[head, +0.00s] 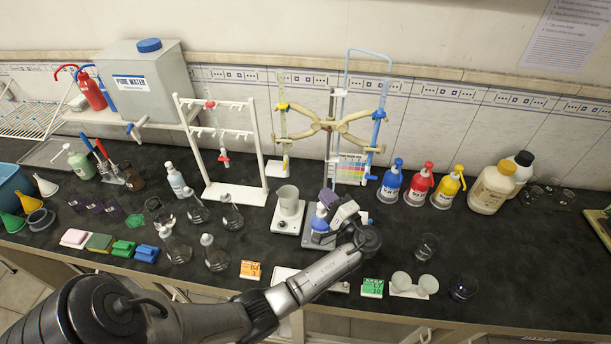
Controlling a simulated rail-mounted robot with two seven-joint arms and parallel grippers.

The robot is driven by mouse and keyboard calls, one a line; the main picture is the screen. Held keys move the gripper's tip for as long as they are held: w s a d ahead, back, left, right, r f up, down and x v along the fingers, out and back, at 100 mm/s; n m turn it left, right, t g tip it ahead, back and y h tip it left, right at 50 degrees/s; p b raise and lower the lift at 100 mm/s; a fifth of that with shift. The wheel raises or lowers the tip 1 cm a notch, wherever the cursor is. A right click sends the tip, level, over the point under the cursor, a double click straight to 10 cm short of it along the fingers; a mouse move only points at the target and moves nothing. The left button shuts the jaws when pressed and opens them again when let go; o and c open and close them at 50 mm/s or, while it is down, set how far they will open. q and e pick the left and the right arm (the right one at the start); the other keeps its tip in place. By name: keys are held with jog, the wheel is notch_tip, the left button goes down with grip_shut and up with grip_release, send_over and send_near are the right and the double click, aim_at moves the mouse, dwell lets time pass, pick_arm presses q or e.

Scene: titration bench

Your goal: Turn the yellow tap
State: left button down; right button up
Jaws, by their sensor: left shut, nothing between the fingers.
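A clamp stand (333,150) at the back middle holds a burette on each side in tan clamp arms. The left burette (284,130) carries a small yellow part (283,106) near the clamp; its tap is too small to make out clearly. The right burette has a blue part (379,115). My left gripper (328,198) is shut and empty. It is in front of the stand, below and to the right of the left burette, apart from the yellow part. My right gripper is not in view.
A white rack (222,140) with a red-marked burette stands left. A white beaker (289,202) sits on a small device beside my gripper. Several flasks stand front left. Blue, red and yellow-topped bottles (448,188) stand right.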

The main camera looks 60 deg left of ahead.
pick_arm(q)
jog(key=p, duration=0.2)
send_near(285, 164)
jog(key=w+a, duration=0.4)
jog(key=a, duration=0.1)
jog(key=shift+s+a+r+p, duration=0.2)
jog(key=shift+s+a+p, duration=0.3)
jog(key=shift+s, duration=0.2)
jog(key=shift+s+a+r+p, duration=0.25)
jog(key=shift+s+a+p, duration=0.15)
jog(key=shift+s+a, duration=0.3)
jog(key=shift+d, duration=0.1)
jog(key=shift+s+a+r+n+h, duration=0.3)
jog(key=shift+s+n+h, duration=0.1)
jog(key=shift+n+h, duration=0.15)
jog(key=shift+f, duration=0.1)
